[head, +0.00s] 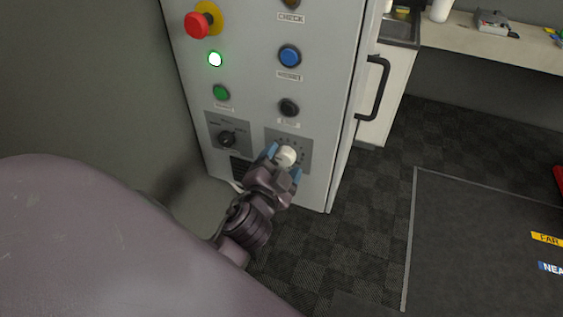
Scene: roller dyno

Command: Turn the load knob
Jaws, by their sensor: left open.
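A pale, round knob (286,157) sits on a grey plate with a ring of marks, low on the front of a light grey control cabinet (252,60). I take it to be the load knob; no label on it is readable. My left gripper (284,163) is open at the knob, with one blue-tipped finger to its left and the other to its right. I cannot tell whether the fingers touch it. A black selector knob (227,139) is on the plate to the left. My right gripper is not in view.
Above are a red emergency button (197,25), a lit green lamp (215,59), a green button (221,93), a blue button (289,56) and a black button (289,107). A black handle (374,88) juts from the cabinet's right side. Dark carpet (365,210) lies clear to the right.

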